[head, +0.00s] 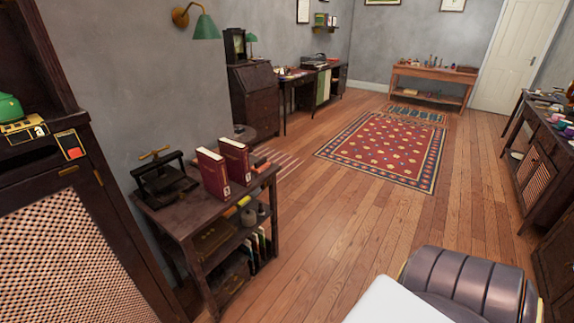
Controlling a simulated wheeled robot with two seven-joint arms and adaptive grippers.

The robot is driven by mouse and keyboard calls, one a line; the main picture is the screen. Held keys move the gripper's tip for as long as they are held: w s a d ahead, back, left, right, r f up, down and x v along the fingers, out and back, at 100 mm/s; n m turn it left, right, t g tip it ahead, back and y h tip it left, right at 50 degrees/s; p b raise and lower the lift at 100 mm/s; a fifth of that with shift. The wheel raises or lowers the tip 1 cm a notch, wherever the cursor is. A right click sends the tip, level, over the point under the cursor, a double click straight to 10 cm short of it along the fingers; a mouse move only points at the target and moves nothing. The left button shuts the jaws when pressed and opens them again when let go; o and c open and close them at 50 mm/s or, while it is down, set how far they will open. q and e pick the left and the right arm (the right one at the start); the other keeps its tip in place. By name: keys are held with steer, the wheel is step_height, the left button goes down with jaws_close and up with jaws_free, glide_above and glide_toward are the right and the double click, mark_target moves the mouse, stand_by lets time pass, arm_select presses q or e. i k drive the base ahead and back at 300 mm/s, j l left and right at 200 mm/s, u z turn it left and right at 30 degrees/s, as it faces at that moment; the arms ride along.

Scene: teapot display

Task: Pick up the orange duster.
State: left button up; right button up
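I cannot pick out an orange duster for certain in the head view. A small orange-red flat item (74,153) shows on the dark cabinet at the left, but it looks like a card or label. A small yellow item (243,201) lies on the upper shelf of the dark side table, too small to identify. Neither of my grippers is in view.
The side table (172,217) holds two red books (234,160) and a black press (162,181). A dark cabinet (75,260) with a green teapot (9,107) stands left. A ribbed padded piece (468,281) is close at lower right. Open floor leads to a patterned rug (385,150).

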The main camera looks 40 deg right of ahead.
mark_target(262, 164)
steer(key=z, duration=1.2)
